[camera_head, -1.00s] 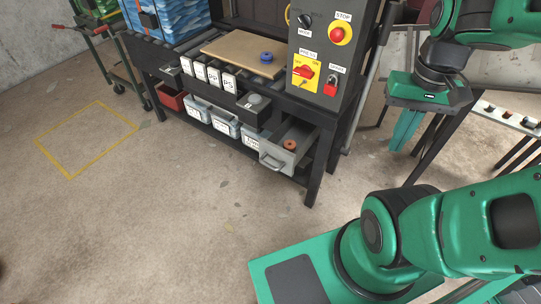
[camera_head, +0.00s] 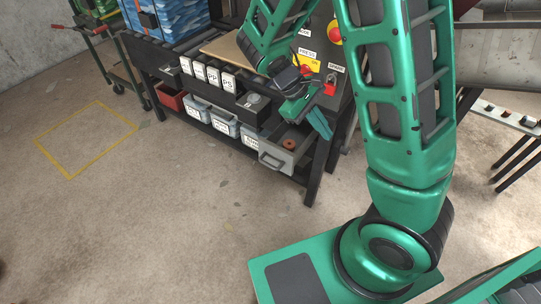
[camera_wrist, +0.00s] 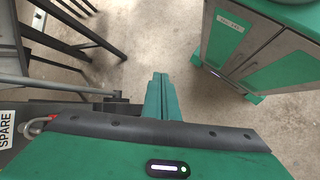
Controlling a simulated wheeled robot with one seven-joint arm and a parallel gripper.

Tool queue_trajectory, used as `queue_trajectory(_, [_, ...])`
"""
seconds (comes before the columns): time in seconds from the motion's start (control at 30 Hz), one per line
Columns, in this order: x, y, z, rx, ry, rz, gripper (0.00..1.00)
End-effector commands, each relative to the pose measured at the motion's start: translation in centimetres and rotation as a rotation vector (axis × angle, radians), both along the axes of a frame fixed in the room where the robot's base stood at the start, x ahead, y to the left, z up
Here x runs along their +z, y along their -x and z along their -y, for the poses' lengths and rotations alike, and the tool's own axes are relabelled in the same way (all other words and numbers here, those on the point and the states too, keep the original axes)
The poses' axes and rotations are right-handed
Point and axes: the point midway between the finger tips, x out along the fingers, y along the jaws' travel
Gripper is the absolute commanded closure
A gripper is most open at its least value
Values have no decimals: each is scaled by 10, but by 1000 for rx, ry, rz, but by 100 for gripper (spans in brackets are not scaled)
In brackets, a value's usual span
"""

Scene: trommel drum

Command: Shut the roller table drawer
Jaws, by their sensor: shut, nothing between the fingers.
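The roller table (camera_head: 318,170) stands at the back, a dark frame with black rollers and a lower shelf. Its grey drawer (camera_head: 272,160) at the right end is pulled out, with an orange-brown ring (camera_head: 289,143) inside it. My gripper (camera_head: 321,124) is just above and right of the drawer in the head view, its green fingers shut and empty, apart from the drawer front. In the wrist view the shut fingers (camera_wrist: 158,97) point over the floor; the drawer does not show there.
A control panel (camera_head: 331,70) with a red stop button is partly behind my arm. Labelled bins (camera_head: 222,121) and a red bin (camera_head: 171,98) sit on the lower shelf. A small dark tray (camera_head: 253,103) juts from the table front. Floor before the table is clear.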

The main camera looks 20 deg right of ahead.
Motion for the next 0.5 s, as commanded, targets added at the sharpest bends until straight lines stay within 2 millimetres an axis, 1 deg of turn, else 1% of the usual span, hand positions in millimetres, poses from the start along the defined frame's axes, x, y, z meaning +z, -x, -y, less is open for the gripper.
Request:
queue_trajectory(0.03, [-12,-7,-11,66,33,-34,100])
queue_trajectory(0.23, [-50,-31,-47,307,164,-144,100])
queue_trajectory(0.5, [-103,-51,-102,636,369,-283,100])
